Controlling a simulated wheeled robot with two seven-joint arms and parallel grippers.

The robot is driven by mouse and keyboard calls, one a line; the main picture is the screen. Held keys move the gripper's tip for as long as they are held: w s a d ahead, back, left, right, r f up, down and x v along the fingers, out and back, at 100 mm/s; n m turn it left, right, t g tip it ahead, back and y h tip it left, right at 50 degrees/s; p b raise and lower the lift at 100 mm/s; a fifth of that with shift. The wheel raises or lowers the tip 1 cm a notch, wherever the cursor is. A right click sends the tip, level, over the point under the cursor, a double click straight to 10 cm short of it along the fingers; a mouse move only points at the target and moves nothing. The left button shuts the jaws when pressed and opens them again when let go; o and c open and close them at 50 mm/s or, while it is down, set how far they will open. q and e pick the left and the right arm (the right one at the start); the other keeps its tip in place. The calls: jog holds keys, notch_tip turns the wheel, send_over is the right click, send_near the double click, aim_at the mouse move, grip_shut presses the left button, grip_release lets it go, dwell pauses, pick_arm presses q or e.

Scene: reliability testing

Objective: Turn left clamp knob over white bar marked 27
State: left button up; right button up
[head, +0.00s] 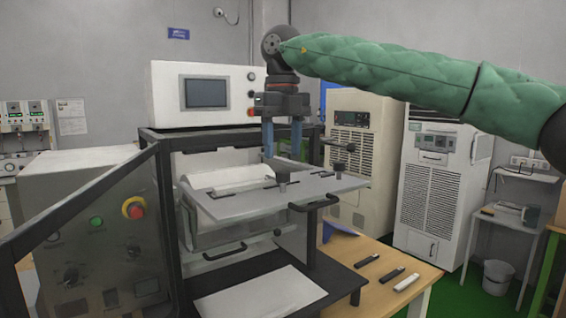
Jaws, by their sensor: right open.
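My right gripper (283,155) hangs pointing down from the green-sleeved arm, above the grey plate (235,207) of the test machine. Its two blue fingers are apart, with nothing seen between them. A dark clamp knob (282,178) stands on the plate just below the fingertips; I cannot tell whether they touch it. A second dark clamp knob (338,170) stands farther right on the plate. A white bar (407,282) lies on the wooden table; no number is legible on it. I cannot make out a marked bar under the knobs. My left gripper is not in view.
Dark bars (392,275) lie beside the white bar on the wooden table (420,268). The machine's open door (100,240), with a red button, stands at left. A black handle (313,203) sticks out from the plate's front. A control box (205,95) stands behind.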

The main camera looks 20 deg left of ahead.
notch_tip(320, 180, up, 3)
jog(key=shift+f, duration=0.2)
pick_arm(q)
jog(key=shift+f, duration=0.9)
pick_arm(e)
jog(key=shift+r, duration=0.15)
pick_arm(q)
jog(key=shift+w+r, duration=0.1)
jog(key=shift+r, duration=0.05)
